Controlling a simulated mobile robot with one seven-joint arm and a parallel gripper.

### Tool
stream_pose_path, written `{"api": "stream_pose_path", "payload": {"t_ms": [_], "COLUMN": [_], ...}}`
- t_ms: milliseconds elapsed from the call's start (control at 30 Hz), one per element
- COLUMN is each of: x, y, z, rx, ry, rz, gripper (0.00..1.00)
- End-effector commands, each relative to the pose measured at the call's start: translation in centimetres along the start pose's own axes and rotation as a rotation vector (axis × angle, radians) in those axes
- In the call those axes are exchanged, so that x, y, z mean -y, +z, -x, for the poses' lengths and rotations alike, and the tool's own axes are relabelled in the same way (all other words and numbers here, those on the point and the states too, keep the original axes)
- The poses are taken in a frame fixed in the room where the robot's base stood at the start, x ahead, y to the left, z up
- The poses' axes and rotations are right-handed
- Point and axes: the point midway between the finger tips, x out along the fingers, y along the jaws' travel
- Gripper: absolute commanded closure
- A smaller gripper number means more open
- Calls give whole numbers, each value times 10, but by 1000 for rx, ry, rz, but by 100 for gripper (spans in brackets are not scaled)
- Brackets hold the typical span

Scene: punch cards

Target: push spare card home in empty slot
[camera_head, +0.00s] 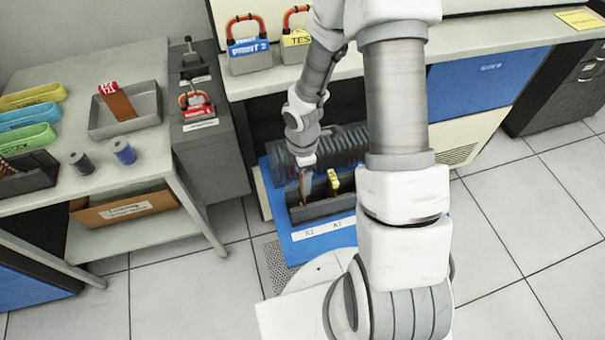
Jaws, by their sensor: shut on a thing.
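My gripper (306,172) reaches down over a grey slotted holder (322,209) set in a blue unit. It is shut on a thin brownish card (303,196), which stands roughly upright at the holder's left part. Most of the card is hidden by the gripper and the holder wall, so I cannot tell how deep it sits. A yellow-topped card (333,181) stands in the holder to its right. A white label strip (323,228) runs along the front of the blue unit.
A dark ribbed roller (340,146) lies just behind the holder. On the left table are a grey tray (146,122) with a red-topped brown card (117,102), two spools, and coloured bands. A grey cabinet (212,150) stands beside that table. My arm covers the right side.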

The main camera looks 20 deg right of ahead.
Motion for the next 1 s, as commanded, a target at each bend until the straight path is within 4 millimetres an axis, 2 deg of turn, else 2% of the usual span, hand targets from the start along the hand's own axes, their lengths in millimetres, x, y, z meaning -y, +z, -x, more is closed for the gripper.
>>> {"api": "stream_pose_path", "payload": {"t_ms": [1000], "x": [0], "y": [0], "z": [-16], "rx": [0], "ry": [0], "rz": [0], "gripper": [76]}}
